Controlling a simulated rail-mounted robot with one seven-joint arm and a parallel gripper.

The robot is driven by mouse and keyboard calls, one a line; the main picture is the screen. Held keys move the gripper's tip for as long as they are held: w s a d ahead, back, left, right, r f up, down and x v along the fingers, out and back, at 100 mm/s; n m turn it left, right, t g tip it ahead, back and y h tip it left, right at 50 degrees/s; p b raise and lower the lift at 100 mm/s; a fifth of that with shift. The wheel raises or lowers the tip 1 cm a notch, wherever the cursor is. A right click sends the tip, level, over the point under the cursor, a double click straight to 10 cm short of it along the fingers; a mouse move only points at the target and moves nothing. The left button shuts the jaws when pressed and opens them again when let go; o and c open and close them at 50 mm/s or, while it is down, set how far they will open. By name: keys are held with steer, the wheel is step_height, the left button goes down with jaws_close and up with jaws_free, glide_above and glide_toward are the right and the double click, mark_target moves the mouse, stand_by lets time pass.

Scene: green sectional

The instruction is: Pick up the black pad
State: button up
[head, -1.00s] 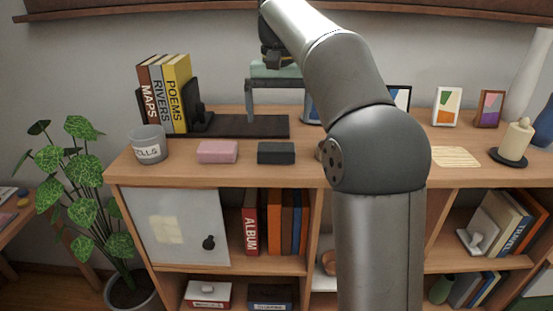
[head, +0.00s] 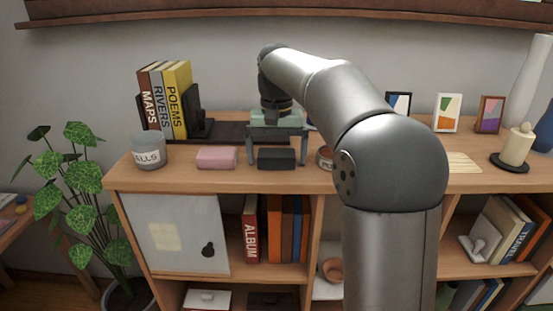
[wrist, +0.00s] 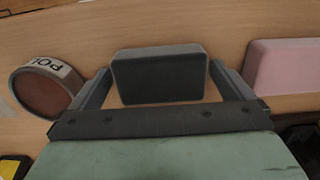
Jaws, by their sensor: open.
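The black pad (head: 276,158) is a small dark block lying on the wooden shelf top, near its front edge. In the wrist view the black pad (wrist: 160,75) lies between the two fingers, with bare wood showing between it and each finger. My gripper (head: 277,160) is open and points down around the pad. In the wrist view my gripper (wrist: 160,85) has one finger on each side of the pad, and I see no grip on it.
A pink block (head: 217,158) lies left of the pad and a round labelled pot (wrist: 45,88) lies on its other side. A grey cup (head: 149,150) stands farther left. Books (head: 165,100) and a dark flat mat (head: 232,132) are behind.

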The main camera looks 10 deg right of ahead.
mark_target(279, 153)
steer(key=c, duration=0.9)
steer(key=shift+r, duration=0.5)
steer(key=r, duration=0.3)
steer(key=shift+s+d, duration=0.2)
steer(key=shift+d, duration=0.1)
steer(key=s+d+r, duration=0.9)
steer(key=shift+d+b, duration=0.4)
